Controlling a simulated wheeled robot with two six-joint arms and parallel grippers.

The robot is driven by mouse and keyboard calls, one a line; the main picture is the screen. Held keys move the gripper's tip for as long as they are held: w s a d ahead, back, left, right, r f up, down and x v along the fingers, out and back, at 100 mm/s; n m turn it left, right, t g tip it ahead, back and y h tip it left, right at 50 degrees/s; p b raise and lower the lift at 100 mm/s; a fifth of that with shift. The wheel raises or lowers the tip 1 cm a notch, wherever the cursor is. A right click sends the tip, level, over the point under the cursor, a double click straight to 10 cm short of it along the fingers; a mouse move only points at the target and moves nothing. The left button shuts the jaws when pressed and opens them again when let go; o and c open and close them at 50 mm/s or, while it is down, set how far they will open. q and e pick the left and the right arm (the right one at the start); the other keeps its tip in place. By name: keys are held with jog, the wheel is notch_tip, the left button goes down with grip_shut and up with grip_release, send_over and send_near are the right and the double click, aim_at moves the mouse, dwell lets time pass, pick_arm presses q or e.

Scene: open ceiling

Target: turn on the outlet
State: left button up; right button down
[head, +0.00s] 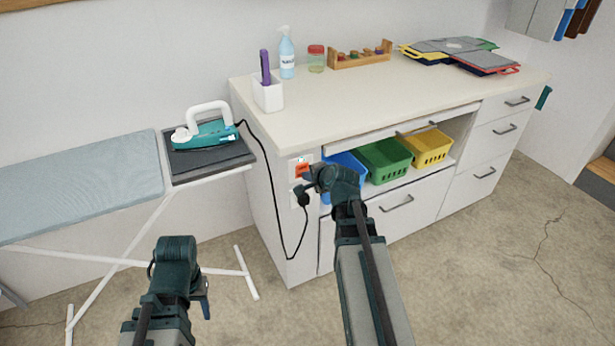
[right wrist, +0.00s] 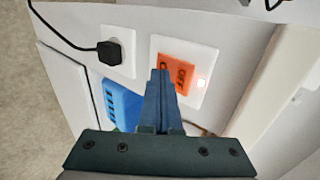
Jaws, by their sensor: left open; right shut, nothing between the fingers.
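The outlet's orange switch (head: 301,170) sits on a white plate on the left end of the cabinet. In the right wrist view the orange switch (right wrist: 177,67) carries dark lettering, with "OFF" readable and the rest partly hidden by my fingers. A small bright spot shows on the plate beside it. My right gripper (right wrist: 160,76) is shut and empty, its tips in front of the switch's lower edge; contact cannot be told. In the head view my right gripper (head: 311,180) is at the outlet. My left gripper (head: 182,288) is open, low, away from the cabinet.
A black plug (right wrist: 108,52) sits in the socket beside the switch, its cord running to the iron (head: 205,132) on the ironing board (head: 80,190). Blue, green (head: 385,160) and yellow (head: 430,147) baskets fill the open shelf. Bare floor lies right of my arms.

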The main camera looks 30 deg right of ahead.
pick_arm(q)
jog(key=shift+r, duration=0.2)
pick_arm(e)
jog(key=shift+w+r, duration=0.1)
jog(key=shift+r, duration=0.1)
pick_arm(q)
jog(key=shift+r+p, duration=0.6)
jog(key=shift+p, duration=0.2)
pick_arm(e)
jog(key=shift+r, duration=0.65)
